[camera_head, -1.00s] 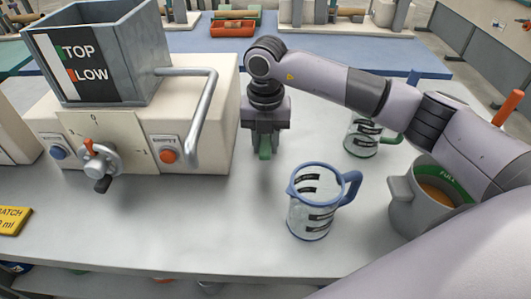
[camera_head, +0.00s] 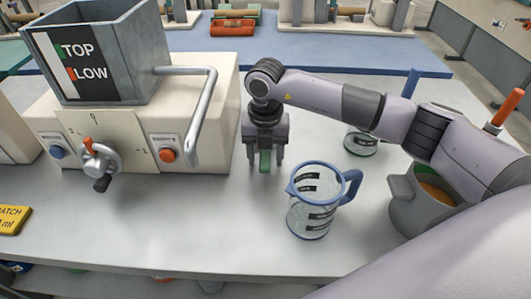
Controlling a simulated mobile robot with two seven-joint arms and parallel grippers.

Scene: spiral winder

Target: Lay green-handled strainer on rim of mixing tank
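My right gripper (camera_head: 265,168) points down over the white bench, right of the grey mixing tank (camera_head: 150,45) marked TOP and LOW. I cannot tell whether the piece rests on the bench. Nothing lies on the visible part of the tank's rim. My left gripper is not in view.
A blue-rimmed clear jug (camera_head: 308,215) stands close to the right gripper. A bent metal pipe (camera_head: 206,115) projects from the machine.

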